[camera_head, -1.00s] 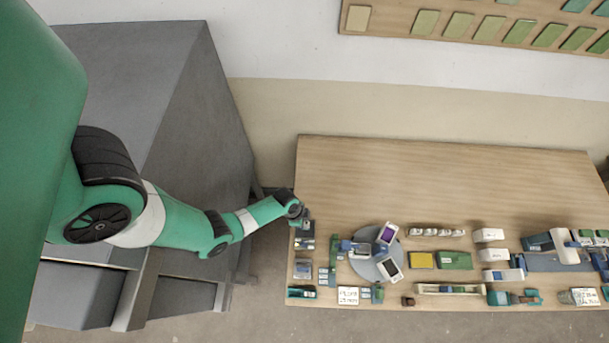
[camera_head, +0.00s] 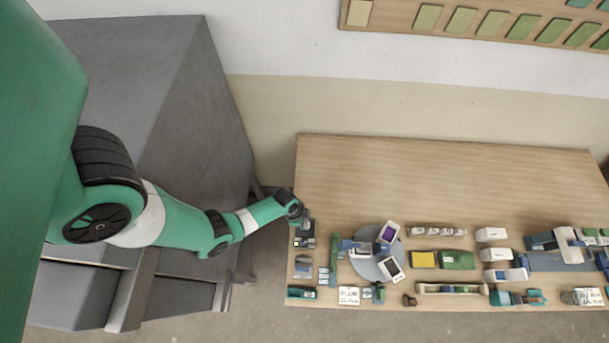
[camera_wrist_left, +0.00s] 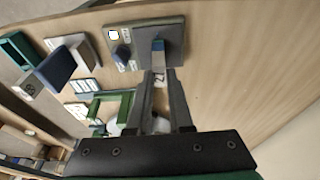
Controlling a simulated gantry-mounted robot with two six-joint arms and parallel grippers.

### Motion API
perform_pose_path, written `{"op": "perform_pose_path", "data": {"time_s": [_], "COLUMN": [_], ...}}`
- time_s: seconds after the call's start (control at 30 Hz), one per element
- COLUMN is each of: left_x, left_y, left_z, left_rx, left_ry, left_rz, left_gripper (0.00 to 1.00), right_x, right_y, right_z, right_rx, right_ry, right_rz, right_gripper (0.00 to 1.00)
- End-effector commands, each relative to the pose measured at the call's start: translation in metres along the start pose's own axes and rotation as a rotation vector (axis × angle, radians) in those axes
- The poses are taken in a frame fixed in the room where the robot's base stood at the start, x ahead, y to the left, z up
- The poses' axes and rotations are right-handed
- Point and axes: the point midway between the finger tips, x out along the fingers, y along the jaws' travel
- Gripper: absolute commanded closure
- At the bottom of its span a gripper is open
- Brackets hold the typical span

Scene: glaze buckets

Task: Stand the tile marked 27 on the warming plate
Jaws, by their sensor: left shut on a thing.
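My left gripper (camera_wrist_left: 162,82) is shut on a narrow tile (camera_wrist_left: 158,57) with a bluish upper part, in the left wrist view. A pale label with a dark mark, perhaps a 2, shows between the fingers; the full number is not readable. Beyond the tile is a dark grey square plate (camera_wrist_left: 140,36) with a blue knob and a small white label, probably the warming plate. The tile overlaps the plate in this view; I cannot tell whether they touch. In the head view my left gripper (camera_head: 304,226) is over the table's left end, and the tile is too small to make out.
A green frame (camera_wrist_left: 112,104), a white labelled card (camera_wrist_left: 86,86) and a blue block (camera_wrist_left: 56,70) lie to the left in the wrist view. In the head view a grey round disc (camera_head: 365,267) bears devices. The table's back half (camera_head: 440,175) is clear.

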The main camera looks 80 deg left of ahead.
Motion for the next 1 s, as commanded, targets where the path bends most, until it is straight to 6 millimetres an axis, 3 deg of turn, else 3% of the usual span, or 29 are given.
{"op": "perform_pose_path", "data": {"time_s": [0.17, 0.2, 0.37, 0.67, 1.0], "left_x": [0.003, 0.002, 0.002, 0.001, -0.036], "left_y": [0.000, 0.000, 0.000, 0.000, 0.000], "left_z": [0.001, 0.000, 0.000, 0.000, -0.009], "left_rx": [0.000, 0.000, 0.000, 0.000, 0.000], "left_ry": [0.000, 0.000, 0.000, 0.000, 0.000], "left_rz": [0.000, 0.000, 0.000, 0.000, -0.001], "left_gripper": [1.00, 0.74, 0.46, 0.46, 0.46], "right_x": [-0.003, -0.002, -0.002, -0.001, 0.027], "right_y": [0.000, 0.000, 0.000, 0.000, 0.000], "right_z": [0.002, 0.002, 0.002, 0.001, -0.025], "right_rx": [0.000, 0.000, 0.000, 0.000, 0.000], "right_ry": [0.000, 0.000, 0.000, 0.000, 0.000], "right_rz": [0.000, 0.000, 0.000, 0.000, 0.000], "right_gripper": [1.00, 1.00, 1.00, 1.00, 1.00]}}
